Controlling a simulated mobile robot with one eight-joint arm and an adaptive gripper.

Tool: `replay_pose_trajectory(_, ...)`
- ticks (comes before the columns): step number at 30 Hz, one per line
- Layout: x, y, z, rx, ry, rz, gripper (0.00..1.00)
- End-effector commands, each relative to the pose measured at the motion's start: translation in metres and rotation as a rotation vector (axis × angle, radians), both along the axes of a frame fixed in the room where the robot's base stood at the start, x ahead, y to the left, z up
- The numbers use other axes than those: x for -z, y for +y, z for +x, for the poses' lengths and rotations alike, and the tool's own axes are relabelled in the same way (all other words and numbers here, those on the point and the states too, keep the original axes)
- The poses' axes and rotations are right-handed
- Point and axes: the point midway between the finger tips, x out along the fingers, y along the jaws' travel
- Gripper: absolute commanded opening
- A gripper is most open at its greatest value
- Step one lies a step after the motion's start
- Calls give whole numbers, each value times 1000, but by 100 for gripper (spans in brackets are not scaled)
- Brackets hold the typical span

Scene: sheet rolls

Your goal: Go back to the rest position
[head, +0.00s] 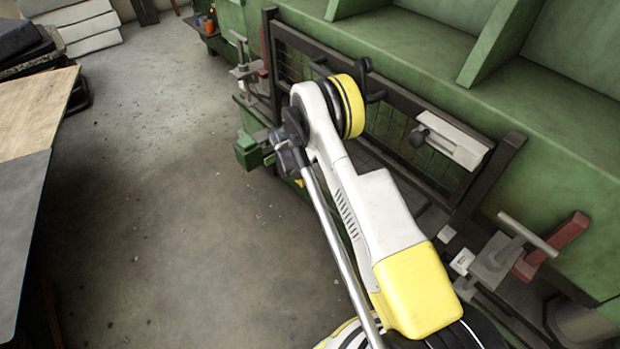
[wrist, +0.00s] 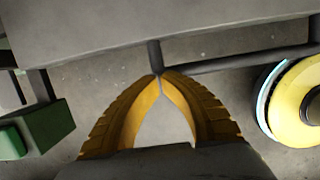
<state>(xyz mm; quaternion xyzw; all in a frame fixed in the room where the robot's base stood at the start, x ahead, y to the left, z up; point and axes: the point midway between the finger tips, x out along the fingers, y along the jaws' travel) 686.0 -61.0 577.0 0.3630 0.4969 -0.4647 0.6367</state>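My gripper (wrist: 160,76) shows in the wrist view, with its two yellow ribbed fingers brought together at the tips. I see nothing held between them. A thin dark post stands just beyond the tips, below a wide grey surface (wrist: 130,25); I cannot tell whether they touch. In the head view my white and yellow arm reaches up from the bottom and bends near the green machine (head: 540,110). The gripper itself cannot be made out there.
A dark frame (head: 487,170) is on the machine's front, close to my arm. A green block (head: 248,152) sticks out left of my arm and also shows in the wrist view (wrist: 48,125). A table (head: 30,115) stands at the far left. The concrete floor (head: 160,210) between is clear.

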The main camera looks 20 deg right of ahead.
Motion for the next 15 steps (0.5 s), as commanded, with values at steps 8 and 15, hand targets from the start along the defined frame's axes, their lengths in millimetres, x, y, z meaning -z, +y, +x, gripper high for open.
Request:
replay_pose_trajectory(8,-72,13,-5,0,0,0,0)
replay_pose_trajectory(15,-95,19,-7,2,0,0,0)
